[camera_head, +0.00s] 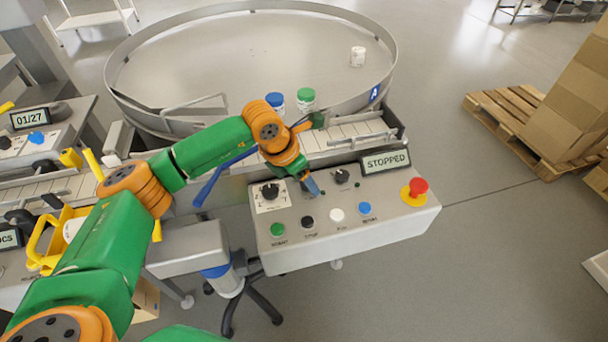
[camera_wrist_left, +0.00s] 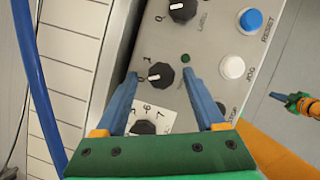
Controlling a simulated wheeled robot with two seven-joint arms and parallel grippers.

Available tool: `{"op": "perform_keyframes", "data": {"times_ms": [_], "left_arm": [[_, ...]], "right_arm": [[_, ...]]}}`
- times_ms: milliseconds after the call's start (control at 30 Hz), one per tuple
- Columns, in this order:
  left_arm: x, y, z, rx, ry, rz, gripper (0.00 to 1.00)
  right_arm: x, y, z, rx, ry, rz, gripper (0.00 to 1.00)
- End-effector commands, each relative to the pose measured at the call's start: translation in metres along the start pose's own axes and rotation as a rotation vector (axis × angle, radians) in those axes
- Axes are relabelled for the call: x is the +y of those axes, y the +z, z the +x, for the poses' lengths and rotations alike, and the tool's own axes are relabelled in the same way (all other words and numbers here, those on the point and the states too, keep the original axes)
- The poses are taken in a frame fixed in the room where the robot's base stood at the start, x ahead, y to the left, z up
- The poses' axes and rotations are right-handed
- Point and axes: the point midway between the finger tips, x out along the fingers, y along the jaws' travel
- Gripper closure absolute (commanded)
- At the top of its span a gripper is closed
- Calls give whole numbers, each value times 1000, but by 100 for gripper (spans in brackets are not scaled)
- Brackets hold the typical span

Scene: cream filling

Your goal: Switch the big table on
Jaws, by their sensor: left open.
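The big round table (camera_head: 250,55) has a grey top and a raised metal rim, with one white-lidded jar (camera_head: 357,57) on it. Its grey control panel (camera_head: 390,220) is in front, with a display (camera_head: 386,161) reading STOPPED. My left gripper (camera_wrist_left: 160,76) is open over the panel. Its blue fingers stand on either side of a black knob (camera_wrist_left: 161,77); I cannot tell whether they touch it. In the head view the gripper (camera_head: 310,186) hides this knob. A numbered dial (camera_head: 270,193) and another knob (camera_head: 341,176) flank it. My right gripper (camera_wrist_left: 300,103) appears small in the wrist view.
The panel's front row has green (camera_head: 278,230), black (camera_head: 308,222), white (camera_head: 337,215) and blue (camera_head: 365,208) buttons. A red emergency stop (camera_head: 418,186) is at the right. A blue-lidded jar (camera_head: 275,102) and green-lidded jar (camera_head: 306,98) stand behind my wrist by the conveyor (camera_head: 345,130).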

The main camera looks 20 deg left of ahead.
Motion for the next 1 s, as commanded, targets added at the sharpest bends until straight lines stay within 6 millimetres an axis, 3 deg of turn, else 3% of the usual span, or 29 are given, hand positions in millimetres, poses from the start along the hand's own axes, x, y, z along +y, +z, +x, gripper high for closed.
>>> {"op": "perform_keyframes", "data": {"times_ms": [100,367,733,1000], "left_arm": [[0,0,0,0,-1,0,29],[0,0,0,0,-2,0,99],[0,-1,1,0,-21,44,100],[2,-1,3,-2,-92,218,100]], "right_arm": [[1,-3,0,6,1,0,100],[1,-3,0,7,1,0,100],[1,-3,6,7,2,-1,100],[1,-1,21,6,2,-1,100]]}}
